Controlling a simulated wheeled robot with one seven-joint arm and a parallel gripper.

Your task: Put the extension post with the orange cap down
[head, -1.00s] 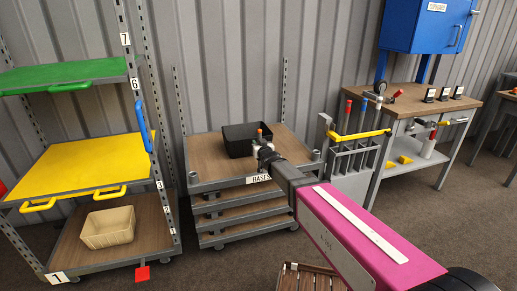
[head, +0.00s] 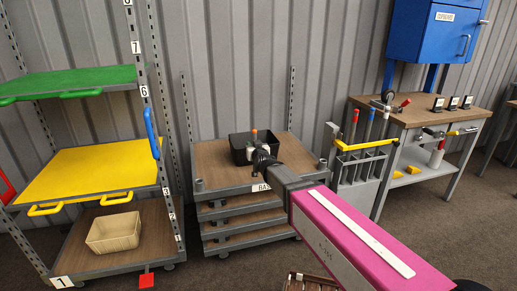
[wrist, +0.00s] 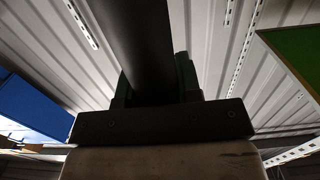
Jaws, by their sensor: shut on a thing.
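My gripper (head: 258,153) is at the end of my outstretched arm, in front of the black bin in the head view. Its jaws are shut on a dark post (wrist: 130,40), which runs up out of the top of the wrist view. In the head view a small orange cap (head: 254,132) shows just above my gripper, against the bin. Most of the post is hidden there by my gripper and arm. I cannot tell how far its lower end is from the trolley below.
A wooden-topped trolley (head: 215,160) carries the black bin (head: 236,143) and has corner sockets (head: 199,185). A shelf rack with a yellow shelf (head: 95,165) stands left. A grey holder (head: 355,190) with several capped posts stands right, beside the workbench (head: 425,112).

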